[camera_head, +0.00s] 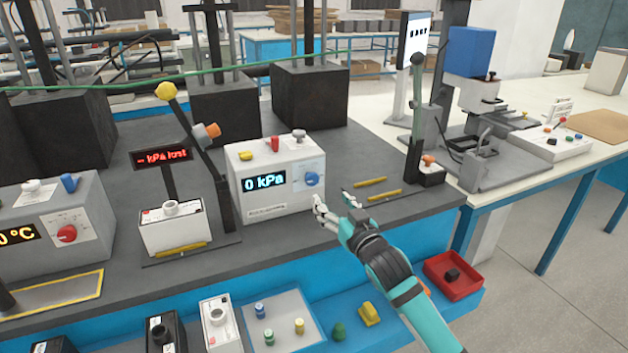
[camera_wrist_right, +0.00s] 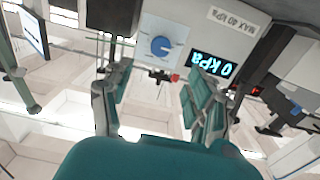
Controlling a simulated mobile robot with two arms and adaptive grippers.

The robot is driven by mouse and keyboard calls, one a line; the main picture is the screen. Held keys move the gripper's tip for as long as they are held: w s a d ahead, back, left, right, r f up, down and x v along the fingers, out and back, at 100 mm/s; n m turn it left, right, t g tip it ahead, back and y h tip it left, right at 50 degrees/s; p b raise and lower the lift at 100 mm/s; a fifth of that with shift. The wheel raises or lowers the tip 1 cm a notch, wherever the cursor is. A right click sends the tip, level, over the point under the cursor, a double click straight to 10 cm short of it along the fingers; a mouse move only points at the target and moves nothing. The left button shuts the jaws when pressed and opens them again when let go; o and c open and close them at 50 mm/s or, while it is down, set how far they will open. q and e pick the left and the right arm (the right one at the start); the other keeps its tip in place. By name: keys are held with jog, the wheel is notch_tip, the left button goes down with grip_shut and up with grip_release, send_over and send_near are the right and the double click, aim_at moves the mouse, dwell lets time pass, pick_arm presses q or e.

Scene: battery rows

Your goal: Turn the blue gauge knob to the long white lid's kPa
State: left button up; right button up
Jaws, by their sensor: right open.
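The blue gauge knob (camera_head: 312,179) is on the front of a white gauge box (camera_head: 277,203), right of a display (camera_head: 264,183) that reads 0 kPa. My right gripper (camera_head: 333,203) is open and empty, just in front of the box's lower right corner. In the right wrist view the blue knob (camera_wrist_right: 162,46) shows beyond and between the spread fingers (camera_wrist_right: 157,98), not touched. A white box with a knobbed lid (camera_head: 170,212) stands left of the gauge. I cannot tell which item is the long white lid. My left gripper is not in view.
A red display (camera_head: 162,156) reads "kPa lost". A label on the gauge box (camera_wrist_right: 232,20) reads MAX 40 kPa. A lever stand (camera_head: 430,172) is at the right. A red tray (camera_head: 452,277) and a white lidded box (camera_head: 218,325) are at the front.

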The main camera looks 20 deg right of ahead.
aim_at(313, 180)
jog(key=w, duration=1.1)
jog(key=shift+w, duration=0.25)
jog(key=shift+c, duration=0.4)
jog(key=c, duration=1.1)
jog(key=shift+o, duration=0.2)
jog(key=shift+p, duration=0.3)
